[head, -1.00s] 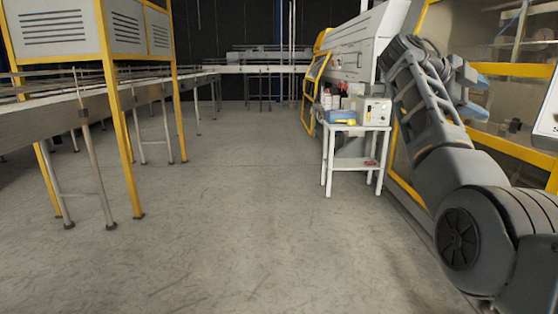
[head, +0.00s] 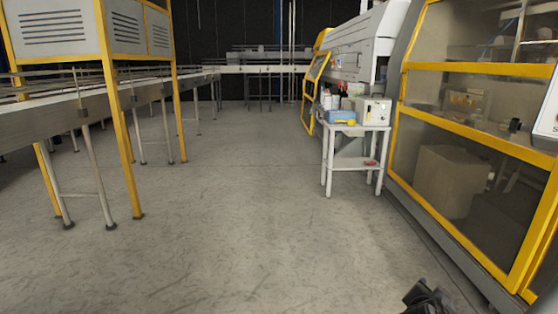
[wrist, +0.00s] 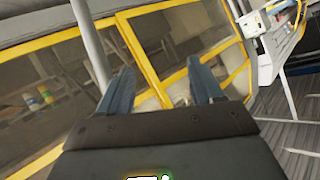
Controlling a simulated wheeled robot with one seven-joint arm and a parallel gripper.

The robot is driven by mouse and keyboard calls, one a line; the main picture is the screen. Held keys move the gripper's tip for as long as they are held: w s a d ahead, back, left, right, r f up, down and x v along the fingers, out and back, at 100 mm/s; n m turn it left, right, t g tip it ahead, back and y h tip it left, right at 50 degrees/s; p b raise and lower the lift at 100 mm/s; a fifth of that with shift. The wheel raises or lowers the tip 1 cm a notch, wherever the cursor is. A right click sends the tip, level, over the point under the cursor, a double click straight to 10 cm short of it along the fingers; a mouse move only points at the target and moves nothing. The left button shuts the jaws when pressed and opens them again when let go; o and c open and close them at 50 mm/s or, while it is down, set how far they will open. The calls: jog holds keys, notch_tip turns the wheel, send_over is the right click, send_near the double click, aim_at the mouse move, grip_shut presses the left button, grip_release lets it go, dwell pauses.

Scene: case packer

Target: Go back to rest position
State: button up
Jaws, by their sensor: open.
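My gripper (wrist: 160,92) shows in the wrist view with its two blue-grey fingers spread wide apart. It is open, and nothing is between the fingers. Beyond the fingers are the yellow-framed panels of the case packer (wrist: 165,60), tilted in this view. In the head view only a small dark piece of my arm shows at the bottom edge, right of centre. The gripper's fingers cannot be made out there.
The case packer (head: 402,125) with yellow-framed clear doors stands on the right, a cardboard box (head: 452,180) behind them. A small white table (head: 345,129) holds bottles and a device. A conveyor (head: 50,118) runs along the left. The grey floor (head: 230,220) between is clear.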

jog(key=s+a+f+n+t+y, duration=0.1)
jog(key=s+a+f+n+y, duration=0.15)
jog(key=s, duration=0.65)
jog(key=s+a+f+n+t+y, duration=0.1)
jog(key=s+a+f+n, duration=0.25)
jog(key=s, duration=0.55)
jog(key=s+a+f+n+t+y, duration=0.1)
jog(key=s+a+f+n+y, duration=0.15)
jog(key=s, duration=0.65)
jog(key=s+a+r+n+t+y, duration=0.1)
jog(key=s+a+r+n, duration=0.1)
jog(key=s+r, duration=0.7)
jog(key=s+a+r+n+t+y, duration=0.1)
jog(key=s+a+r+n, duration=0.1)
jog(key=s+r, duration=0.7)
jog(key=s+a, duration=0.1)
jog(key=s, duration=0.3)
jog(key=shift+s+a+r, duration=0.15)
jog(key=shift+s+r, duration=0.1)
jog(key=shift+r, duration=0.15)
jog(key=shift+c, duration=0.3)
